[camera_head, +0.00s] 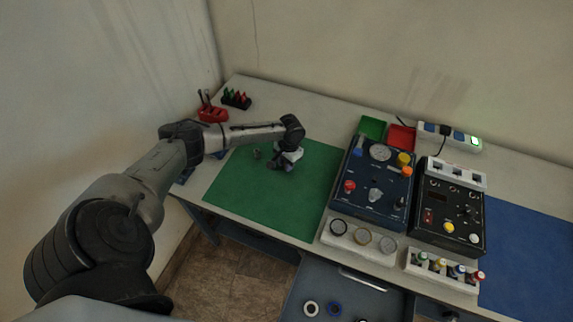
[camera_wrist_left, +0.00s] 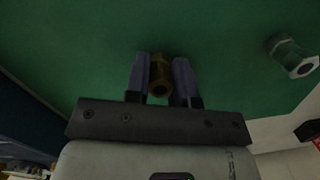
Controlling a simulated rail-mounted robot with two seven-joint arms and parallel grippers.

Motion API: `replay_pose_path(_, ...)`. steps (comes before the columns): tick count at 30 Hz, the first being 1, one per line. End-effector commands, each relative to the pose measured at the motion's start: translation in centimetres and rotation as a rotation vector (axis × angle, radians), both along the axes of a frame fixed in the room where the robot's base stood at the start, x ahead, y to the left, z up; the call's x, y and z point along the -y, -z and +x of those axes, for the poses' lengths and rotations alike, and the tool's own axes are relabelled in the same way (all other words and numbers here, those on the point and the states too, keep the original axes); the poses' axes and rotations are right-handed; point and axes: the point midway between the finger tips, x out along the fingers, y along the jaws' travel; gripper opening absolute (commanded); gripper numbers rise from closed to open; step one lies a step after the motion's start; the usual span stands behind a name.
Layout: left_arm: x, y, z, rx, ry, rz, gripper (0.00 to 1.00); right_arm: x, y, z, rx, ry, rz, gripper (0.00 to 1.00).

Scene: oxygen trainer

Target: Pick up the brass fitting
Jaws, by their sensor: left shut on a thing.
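The brass fitting (camera_wrist_left: 160,72) shows in the left wrist view as a dull brass hex piece with a round bore, between the two fingers of my left gripper (camera_wrist_left: 161,80). The gripper is shut on it, over the green mat (camera_wrist_left: 80,40). In the head view my left gripper (camera_head: 283,163) is over the upper part of the green mat (camera_head: 265,205), and the brass fitting is too small or hidden to make out there. A second, grey-green hex fitting (camera_wrist_left: 292,56) lies on the mat at the right of the wrist view. My right gripper is not seen.
A small grey fitting (camera_head: 257,153) lies left of the gripper in the head view. A dark blue panel (camera_head: 372,183) with gauge and knobs stands right of the mat. Green (camera_head: 372,127) and red (camera_head: 401,137) trays sit behind. The front of the green mat is clear.

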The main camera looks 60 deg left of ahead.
Motion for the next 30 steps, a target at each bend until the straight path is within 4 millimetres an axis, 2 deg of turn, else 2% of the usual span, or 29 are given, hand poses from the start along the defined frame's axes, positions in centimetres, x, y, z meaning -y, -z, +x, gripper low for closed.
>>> replay_pose_path(1,0.0,0.0,0.0,0.000,0.000,0.000,0.12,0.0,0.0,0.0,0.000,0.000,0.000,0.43)
replay_pose_path(5,0.0,0.0,0.0,0.000,0.000,0.000,0.00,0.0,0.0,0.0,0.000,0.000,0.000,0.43)
replay_pose_path(16,0.0,-0.5,0.0,0.001,0.000,0.000,0.00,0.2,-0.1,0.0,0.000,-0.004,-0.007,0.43)
replay_pose_path(20,0.0,-1.8,0.0,0.001,0.000,0.000,0.00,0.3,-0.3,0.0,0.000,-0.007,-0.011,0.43)
replay_pose_path(24,-0.1,-4.4,0.1,0.004,0.001,0.002,0.00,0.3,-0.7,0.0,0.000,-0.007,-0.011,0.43)
replay_pose_path(30,4.2,-6.7,1.1,0.003,0.006,-0.003,0.00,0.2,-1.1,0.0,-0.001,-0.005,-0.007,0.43)
